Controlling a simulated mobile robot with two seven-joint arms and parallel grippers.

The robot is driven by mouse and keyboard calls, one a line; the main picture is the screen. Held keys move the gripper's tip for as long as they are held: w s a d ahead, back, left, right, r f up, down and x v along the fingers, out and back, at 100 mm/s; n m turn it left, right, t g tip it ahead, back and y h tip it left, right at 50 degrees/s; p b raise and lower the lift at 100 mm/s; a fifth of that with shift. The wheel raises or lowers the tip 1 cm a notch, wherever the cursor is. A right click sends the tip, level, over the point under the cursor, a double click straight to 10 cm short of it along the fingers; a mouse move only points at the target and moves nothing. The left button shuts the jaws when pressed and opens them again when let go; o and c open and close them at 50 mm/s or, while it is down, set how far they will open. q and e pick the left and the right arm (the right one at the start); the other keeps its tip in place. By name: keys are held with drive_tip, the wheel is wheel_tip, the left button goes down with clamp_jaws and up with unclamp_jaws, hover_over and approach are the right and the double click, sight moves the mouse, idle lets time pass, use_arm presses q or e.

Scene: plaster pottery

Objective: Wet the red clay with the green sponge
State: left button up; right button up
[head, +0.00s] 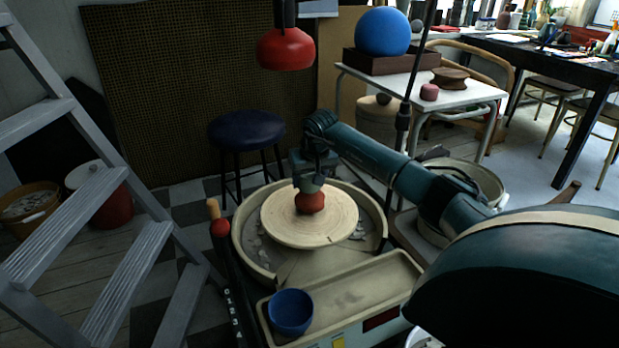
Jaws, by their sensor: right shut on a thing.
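The red clay (310,203) is a small rounded lump on the middle of the pale round wheel head (275,221). My right gripper (309,178) points down straight above the clay. It is shut on the green sponge (308,186), which shows as a small grey-green patch between the gripper and the clay. The sponge appears to touch the top of the clay, but the contact is too small to be sure. Most of the sponge is hidden by the fingers. My left gripper is not in view.
A basin (375,228) surrounds the wheel head. A blue bowl (291,311) stands on the tray (355,289) in front. A grey ladder (123,285) stands at left, a dark stool (247,130) behind, and a white table (440,88) at back right. A red lamp (285,49) hangs above.

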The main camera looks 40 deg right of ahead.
drive_tip(key=shift+f+b, duration=0.35)
drive_tip(key=shift+f, duration=0.4)
idle(0.8)
drive_tip(key=shift+f, duration=0.15)
idle(2.6)
